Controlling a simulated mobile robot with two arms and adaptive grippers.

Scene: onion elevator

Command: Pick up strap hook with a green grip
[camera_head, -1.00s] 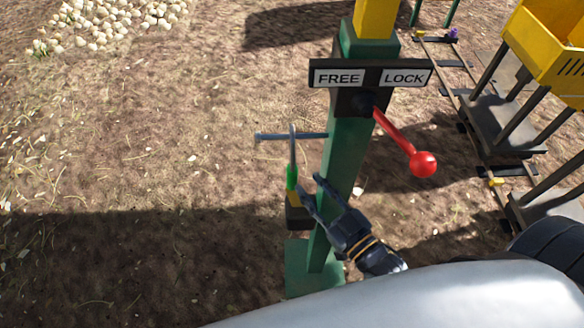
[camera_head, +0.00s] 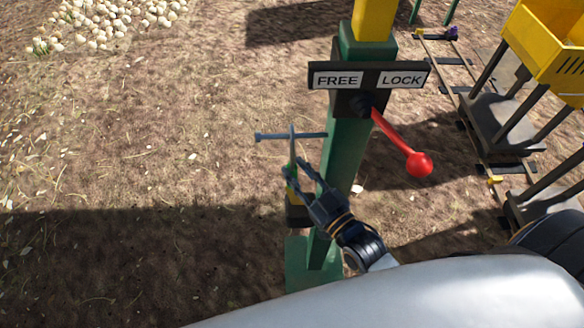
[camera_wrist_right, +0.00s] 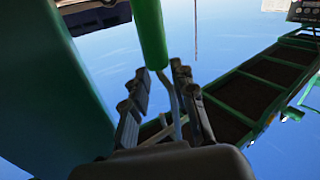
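The strap hook with a green grip (camera_head: 292,145) hangs upright from the blue bar on the green post in the head view; my gripper hides part of its grip. My right gripper (camera_head: 294,168) is at the grip, its fingers apart. In the right wrist view the green grip (camera_wrist_right: 150,35) comes down from the top, and a thin metal rod continues from it between the open fingers of my right gripper (camera_wrist_right: 160,73). I see a gap on both sides, with no clear contact. My left gripper is not in view.
The green post (camera_head: 345,150) stands right beside my gripper and carries a FREE/LOCK sign (camera_head: 371,77) and a red lever (camera_head: 418,164). A blue bar (camera_head: 272,137) sticks out left. Yellow carts (camera_head: 550,45) stand on rails at right. Open ground lies left.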

